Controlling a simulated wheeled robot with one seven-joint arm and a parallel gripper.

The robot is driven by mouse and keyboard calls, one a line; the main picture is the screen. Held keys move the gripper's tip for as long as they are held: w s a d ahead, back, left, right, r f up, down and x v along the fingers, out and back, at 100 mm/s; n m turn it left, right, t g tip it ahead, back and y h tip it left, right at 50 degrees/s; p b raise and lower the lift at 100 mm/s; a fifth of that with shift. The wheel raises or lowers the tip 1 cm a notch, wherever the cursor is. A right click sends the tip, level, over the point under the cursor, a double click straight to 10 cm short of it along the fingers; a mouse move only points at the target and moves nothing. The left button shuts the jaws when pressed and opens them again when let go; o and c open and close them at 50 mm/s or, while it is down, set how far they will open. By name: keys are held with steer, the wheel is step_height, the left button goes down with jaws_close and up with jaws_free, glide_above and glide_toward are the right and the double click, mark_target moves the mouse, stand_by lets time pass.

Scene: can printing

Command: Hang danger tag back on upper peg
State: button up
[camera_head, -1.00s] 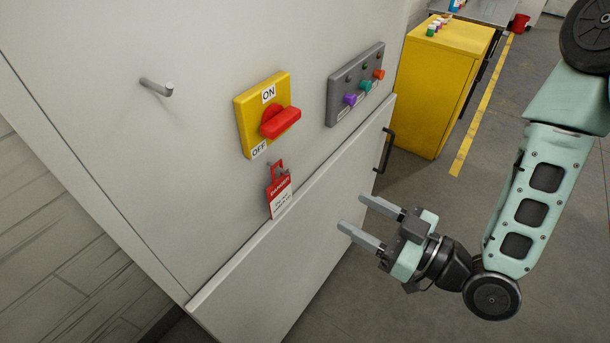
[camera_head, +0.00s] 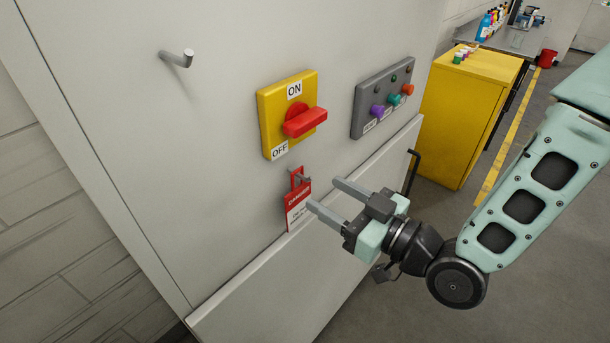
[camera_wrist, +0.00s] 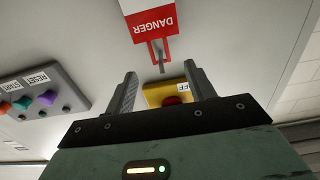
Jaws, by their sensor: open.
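The red and white danger tag (camera_head: 297,205) hangs on a small peg (camera_head: 305,180) on the cabinet front, below the yellow ON/OFF switch. In the wrist view the tag (camera_wrist: 148,22) appears upside down, beyond the fingertips, with the peg (camera_wrist: 161,68) through its red loop. The upper peg (camera_head: 178,58) sticks out bare at the upper left of the cabinet. My gripper (camera_head: 322,193) is open and empty, its fingers pointing toward the tag from the right. The fingertips look close to the tag; I cannot tell whether they touch it.
The yellow switch (camera_head: 290,112) with a red handle is just above the tag. A grey button panel (camera_head: 383,97) is to its right. A ledge (camera_head: 250,275) runs below. A black handle (camera_head: 413,172) and a yellow cabinet (camera_head: 466,115) stand right.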

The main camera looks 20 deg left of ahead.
mark_target(305, 177)
steer(key=p+x, duration=0.2)
steer(key=x, duration=0.4)
steer(key=shift+w+a, duration=0.1)
steer(key=shift+a, duration=0.15)
steer(key=c, duration=1)
steer(key=shift+c, duration=0.2)
steer(key=shift+r, duration=0.2)
steer(key=shift+r+p, duration=0.4)
steer(key=shift+r, duration=0.05)
steer(key=shift+r, duration=0.25)
steer(key=shift+d, duration=0.1)
steer(key=shift+b+v, duration=0.65)
steer(key=shift+v, duration=2.25)
